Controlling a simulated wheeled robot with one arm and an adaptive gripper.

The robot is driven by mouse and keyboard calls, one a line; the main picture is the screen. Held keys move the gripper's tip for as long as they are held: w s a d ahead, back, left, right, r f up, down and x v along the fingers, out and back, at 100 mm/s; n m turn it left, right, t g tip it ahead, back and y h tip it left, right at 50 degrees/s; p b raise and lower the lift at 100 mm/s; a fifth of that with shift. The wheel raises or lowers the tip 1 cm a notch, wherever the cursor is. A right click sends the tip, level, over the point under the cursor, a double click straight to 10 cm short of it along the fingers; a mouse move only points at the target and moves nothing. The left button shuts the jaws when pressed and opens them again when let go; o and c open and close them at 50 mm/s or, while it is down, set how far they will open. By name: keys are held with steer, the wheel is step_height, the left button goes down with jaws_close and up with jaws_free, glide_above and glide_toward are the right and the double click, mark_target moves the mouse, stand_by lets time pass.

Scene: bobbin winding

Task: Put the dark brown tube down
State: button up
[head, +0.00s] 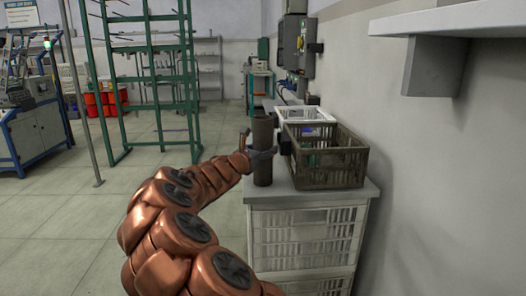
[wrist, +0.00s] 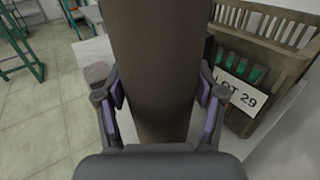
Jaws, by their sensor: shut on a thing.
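The dark brown tube (head: 263,150) stands upright at the left end of the grey counter top (head: 300,199), beside a brown crate. My gripper (head: 262,154) is closed around the tube at about its middle. In the wrist view the tube (wrist: 158,70) fills the middle, between the two finger pads of my gripper (wrist: 160,98). The tube's lower end appears close to the counter top. I cannot tell whether it touches the surface.
The brown slatted crate (head: 335,172) with a "LOT 29" label stands right of the tube, close to it. A white crate (head: 305,115) is behind it. White crates (head: 300,245) are under the counter top. A white shelf (head: 455,20) juts from the right wall. A green rack (head: 150,80) stands at left.

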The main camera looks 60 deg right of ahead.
steer(key=shift+f, duration=0.2)
steer(key=o, duration=1.2)
steer(key=shift+r, duration=0.15)
steer(key=shift+a+r, duration=0.1)
steer(key=shift+a, duration=0.05)
steer(key=a+p, duration=0.2)
steer(key=a, duration=0.9)
steer(key=shift+s+a, duration=0.35)
steer(key=shift+s, duration=0.05)
